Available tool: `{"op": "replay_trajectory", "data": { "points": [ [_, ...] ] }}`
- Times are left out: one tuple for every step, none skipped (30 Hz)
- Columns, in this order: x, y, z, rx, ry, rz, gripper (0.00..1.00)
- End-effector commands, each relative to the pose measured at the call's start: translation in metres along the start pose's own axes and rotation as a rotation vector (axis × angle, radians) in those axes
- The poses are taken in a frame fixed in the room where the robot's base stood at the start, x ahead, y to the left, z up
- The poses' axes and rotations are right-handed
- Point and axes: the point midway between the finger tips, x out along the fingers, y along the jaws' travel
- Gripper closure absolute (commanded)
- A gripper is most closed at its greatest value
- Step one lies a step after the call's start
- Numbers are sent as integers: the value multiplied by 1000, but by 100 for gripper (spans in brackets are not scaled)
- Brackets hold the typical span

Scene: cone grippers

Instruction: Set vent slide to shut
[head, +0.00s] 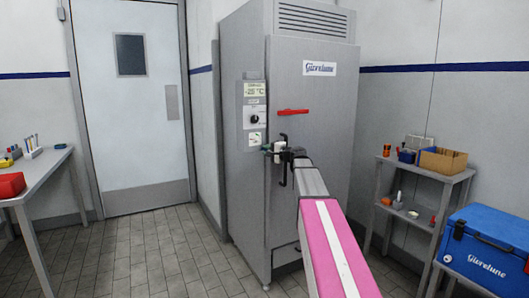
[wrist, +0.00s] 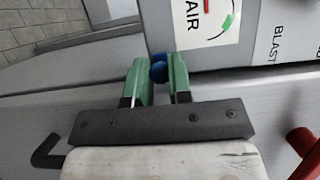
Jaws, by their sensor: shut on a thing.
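The vent slide's blue knob (wrist: 158,70) shows in the wrist view, just below a white label (wrist: 205,18) reading "AIR" with a green and red arc. My gripper (wrist: 159,76) has green fingers on either side of the knob, shut on it. In the head view my gripper (head: 270,149) is at the left part of the grey cabinet's front, just below and right of the small white air label (head: 254,139). The knob is hidden there by the fingers. I cannot tell from the pictures which end of its travel the slide is at.
A red handle (head: 293,112) sticks out of the cabinet (head: 325,150) above my gripper, and shows at the right of the wrist view (wrist: 304,143). A dial (head: 254,117) and display sit above the label. A shelf (head: 450,178) and blue cooler (head: 485,245) stand at right.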

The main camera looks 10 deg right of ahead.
Motion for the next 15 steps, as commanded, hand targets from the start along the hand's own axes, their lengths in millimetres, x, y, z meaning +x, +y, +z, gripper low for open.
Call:
{"op": "replay_trajectory", "data": {
  "points": [
    [-1, 0, -3, 0, 8, 1, 100],
    [-1, 0, -3, 0, 8, 1, 100],
    [-1, 0, -3, 0, 9, 1, 100],
    [-1, 0, -3, 0, 9, 1, 71],
    [-1, 0, -3, 0, 9, 1, 61],
    [-1, 0, -3, 0, 8, 1, 54],
    [-1, 0, -3, 0, 8, 1, 54],
    [-1, 0, -3, 0, 7, 0, 54],
    [-1, 0, -2, 0, 7, 0, 54],
    [-1, 0, -2, 0, 7, 0, 54],
    [-1, 0, -2, 0, 6, 0, 54],
    [-1, 0, -2, 0, 6, 0, 54],
    [-1, 0, -2, 0, 6, 0, 54],
    [-1, 0, -2, 0, 6, 0, 54],
    [-2, 0, -2, 0, 6, 0, 54]
  ]
}}
